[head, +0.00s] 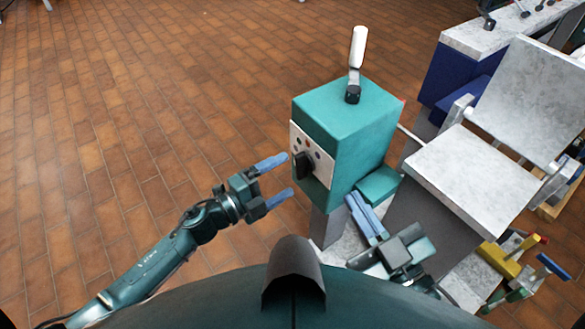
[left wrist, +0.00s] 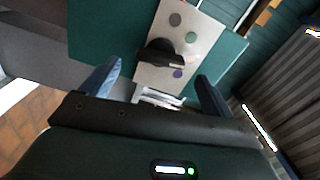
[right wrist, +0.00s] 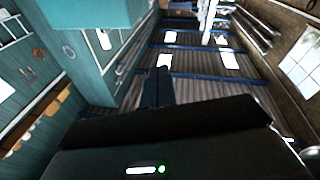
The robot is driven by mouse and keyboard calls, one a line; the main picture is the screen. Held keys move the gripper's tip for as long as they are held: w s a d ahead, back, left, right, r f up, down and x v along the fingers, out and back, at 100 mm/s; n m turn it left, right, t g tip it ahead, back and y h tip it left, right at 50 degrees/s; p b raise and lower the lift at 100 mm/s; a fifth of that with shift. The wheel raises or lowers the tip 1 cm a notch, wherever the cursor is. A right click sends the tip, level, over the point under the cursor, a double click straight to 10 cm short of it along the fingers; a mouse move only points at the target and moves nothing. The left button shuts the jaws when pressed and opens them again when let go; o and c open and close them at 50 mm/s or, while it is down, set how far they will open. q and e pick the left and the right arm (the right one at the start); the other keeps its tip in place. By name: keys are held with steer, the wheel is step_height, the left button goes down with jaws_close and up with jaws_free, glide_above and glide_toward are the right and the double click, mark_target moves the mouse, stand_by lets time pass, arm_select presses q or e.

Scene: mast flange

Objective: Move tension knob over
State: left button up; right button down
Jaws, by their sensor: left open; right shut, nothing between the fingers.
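A black tension knob (head: 303,164) sits on a pale plate (head: 322,163) with coloured dots, on the side of a teal box (head: 348,130). In the left wrist view the knob (left wrist: 160,53) shows as a dark half-disc with a bar, ahead of my fingers. My left gripper (head: 275,180) is open and empty, its blue fingers pointing at the plate, just short of the knob. My right gripper (head: 368,215) is shut and empty, in front of the box's lower right. In the right wrist view its fingers (right wrist: 157,88) are together.
A white-handled lever (head: 357,55) stands on top of the teal box. To the right are a pale slab-topped bench (head: 465,180) and a tilted pale panel (head: 530,95). Yellow and green tools (head: 510,265) lie at the lower right. The tiled floor at left is clear.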

arm_select(q)
steer(key=p+v, duration=0.1)
steer(key=v, duration=0.8)
